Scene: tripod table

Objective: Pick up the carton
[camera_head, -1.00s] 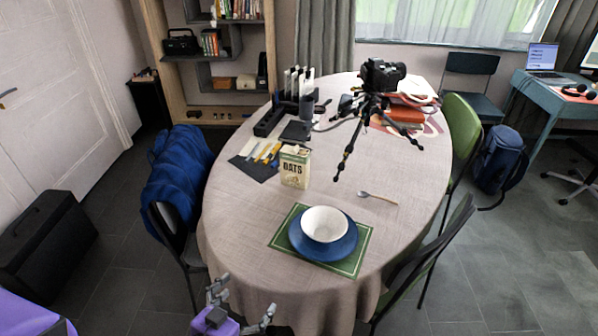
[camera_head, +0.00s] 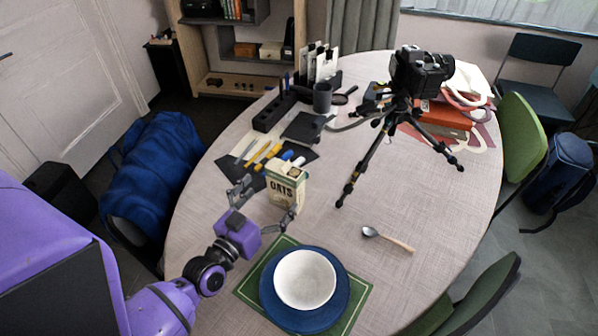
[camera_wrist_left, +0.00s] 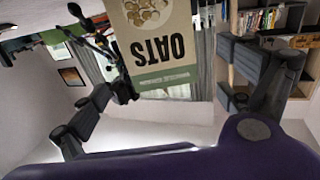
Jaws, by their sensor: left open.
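The carton is a green and cream oats box (camera_head: 286,187) standing upright on the table, left of the tripod. In the left wrist view the two fingers are spread wide to either side of the carton. I cannot tell whether either finger touches it. My right gripper is not in view.
A white bowl (camera_head: 305,279) on a blue plate (camera_head: 343,296) and green mat stands close in front of the carton. A camera tripod (camera_head: 378,150) stands to the right, near a spoon (camera_head: 388,239). Pens and tools (camera_head: 262,154) lie behind. The table's right middle is clear.

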